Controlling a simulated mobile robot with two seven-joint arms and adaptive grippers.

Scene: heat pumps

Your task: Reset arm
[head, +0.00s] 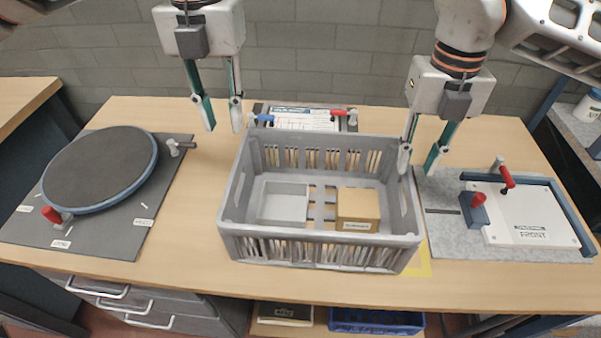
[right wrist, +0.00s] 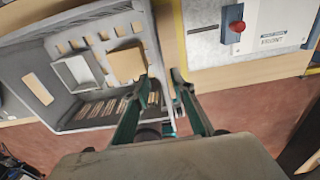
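My left gripper (head: 222,112) hangs above the back of the table, between the round turntable and the grey crate. Its fingers are apart with nothing between them. My right gripper (head: 419,160) hangs by the crate's right rim, fingers apart and empty. In the right wrist view its fingers (right wrist: 162,78) are spread, with the crate to their left. I cannot tell exactly how high it is above the rim. The grey crate (head: 318,249) stands in the middle of the table. It holds a grey open box (head: 284,203) and a brown carton (head: 358,207).
A dark turntable (head: 100,168) on a grey board lies at the left. A clamped sheet (head: 302,118) lies behind the crate. The wooden table (head: 180,240) is bare left of the crate.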

